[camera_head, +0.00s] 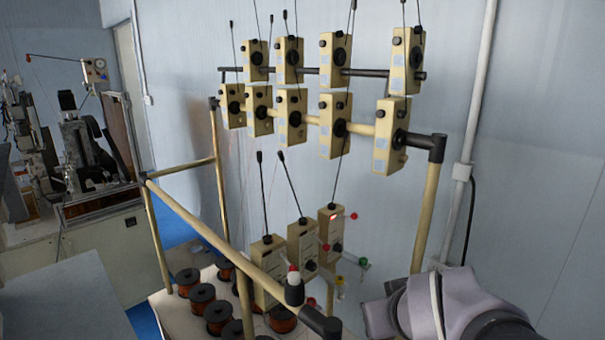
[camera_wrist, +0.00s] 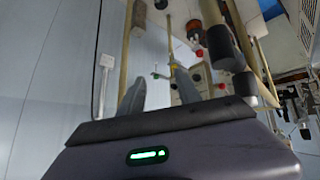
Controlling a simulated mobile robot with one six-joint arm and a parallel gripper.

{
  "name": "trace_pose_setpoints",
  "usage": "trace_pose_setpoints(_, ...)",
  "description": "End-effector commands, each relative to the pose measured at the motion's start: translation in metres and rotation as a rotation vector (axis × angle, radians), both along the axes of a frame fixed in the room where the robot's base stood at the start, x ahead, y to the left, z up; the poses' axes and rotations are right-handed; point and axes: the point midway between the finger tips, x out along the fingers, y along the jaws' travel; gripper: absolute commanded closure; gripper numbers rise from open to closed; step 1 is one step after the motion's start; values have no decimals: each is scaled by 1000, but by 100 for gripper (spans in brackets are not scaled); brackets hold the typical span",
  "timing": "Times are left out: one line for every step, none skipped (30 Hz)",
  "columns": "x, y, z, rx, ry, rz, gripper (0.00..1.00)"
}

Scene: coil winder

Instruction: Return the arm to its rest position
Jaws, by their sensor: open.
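My arm shows at the lower right of the head view, beside the right post of the coil winder frame (camera_head: 425,215). My gripper's fingertips are not visible there. In the wrist view my gripper (camera_wrist: 158,82) is open, with two grey fingers apart and nothing between them. A green light glows on its dark body. Beyond the fingers, the tubes and small fittings of the winder frame (camera_wrist: 127,55) show at a tilt. I cannot tell the exact gap between the fingers and the frame.
Beige tension units (camera_head: 335,120) hang in two rows on the upper bars. Three more units (camera_head: 302,243) stand lower, near copper spools (camera_head: 202,298) on a white base. A pipe (camera_head: 470,120) runs down the right wall. A grey table (camera_head: 70,300) stands at the lower left.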

Motion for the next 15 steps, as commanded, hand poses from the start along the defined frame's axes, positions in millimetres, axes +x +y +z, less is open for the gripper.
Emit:
trace_pose_setpoints(-10, 0, -32, 23, 9, -22, 60)
trace_pose_setpoints(-17, 0, -44, 41, 19, -38, 60)
trace_pose_setpoints(-26, 1, -63, 67, 33, -61, 60)
trace_pose_setpoints(-35, 1, -78, 88, 45, -79, 60)
trace_pose_setpoints(-44, 2, -96, 112, 58, -99, 60)
trace_pose_setpoints(-57, 4, -121, 147, 76, -128, 60)
trace_pose_setpoints(-67, 6, -143, 178, 93, -151, 60)
trace_pose_setpoints(-79, 8, -165, 210, 110, -174, 60)
trace_pose_setpoints(-94, 12, -195, 254, 133, -206, 60)
trace_pose_setpoints(-106, 15, -216, 286, 152, -227, 60)
trace_pose_setpoints(-116, 18, -235, 319, 170, -248, 60)
trace_pose_setpoints(-129, 22, -257, 357, 191, -272, 60)
trace_pose_setpoints(-138, 26, -271, 385, 206, -288, 60)
trace_pose_setpoints(-146, 29, -283, 409, 220, -302, 60)
trace_pose_setpoints(-154, 33, -296, 435, 237, -316, 60)
